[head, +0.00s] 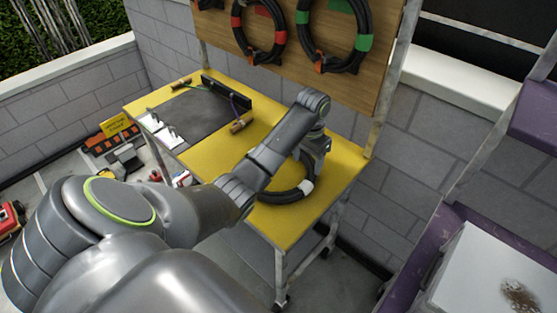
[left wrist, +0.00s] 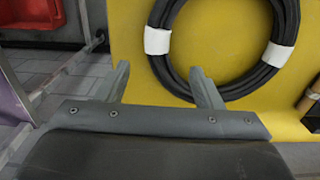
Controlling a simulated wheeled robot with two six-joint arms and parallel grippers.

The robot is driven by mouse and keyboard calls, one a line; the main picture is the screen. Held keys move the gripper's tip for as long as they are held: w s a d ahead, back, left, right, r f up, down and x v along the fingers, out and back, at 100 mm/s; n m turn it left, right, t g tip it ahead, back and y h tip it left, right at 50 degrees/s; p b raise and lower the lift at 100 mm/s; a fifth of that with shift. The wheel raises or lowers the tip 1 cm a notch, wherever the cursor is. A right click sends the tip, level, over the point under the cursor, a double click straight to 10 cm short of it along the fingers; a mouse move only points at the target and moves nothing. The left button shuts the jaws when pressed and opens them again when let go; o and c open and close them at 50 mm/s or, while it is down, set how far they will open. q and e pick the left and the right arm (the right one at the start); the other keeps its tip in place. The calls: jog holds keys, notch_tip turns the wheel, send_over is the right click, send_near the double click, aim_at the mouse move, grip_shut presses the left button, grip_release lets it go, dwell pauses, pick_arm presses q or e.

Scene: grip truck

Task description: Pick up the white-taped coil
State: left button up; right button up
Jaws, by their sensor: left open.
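The white-taped coil (head: 285,195) is a ring of black cable lying on the yellow tabletop (head: 345,160), partly hidden behind my left arm in the head view. A band of white tape shows on it. In the left wrist view the coil (left wrist: 182,72) lies at upper right, with two white tape bands. My left gripper (left wrist: 165,88) is open and empty. One finger overlaps the coil's near edge in that view, and the other is over the table's edge side. I cannot tell whether the finger touches the coil. My right gripper is not in view.
A red-taped coil (head: 236,28) and a green-taped coil (head: 361,45) hang on the wooden board (head: 290,68) behind the table. A dark mat (head: 190,120) with tools is at the table's left. A purple shelf (head: 440,225) stands at right.

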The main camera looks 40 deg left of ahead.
aim_at(304, 183)
pick_arm(q)
notch_tip(304, 183, down, 6)
jog(key=shift+s+r+p, duration=0.1)
jog(key=shift+p, duration=0.35)
jog(key=f, duration=0.2)
jog(key=f+p, duration=0.1)
jog(key=f, duration=0.1)
jog(key=shift+s+f, duration=0.2)
jog(key=shift+f, duration=0.5)
grip_shut()
jog(key=shift+w+r, duration=0.15)
jog(key=shift+w, duration=0.05)
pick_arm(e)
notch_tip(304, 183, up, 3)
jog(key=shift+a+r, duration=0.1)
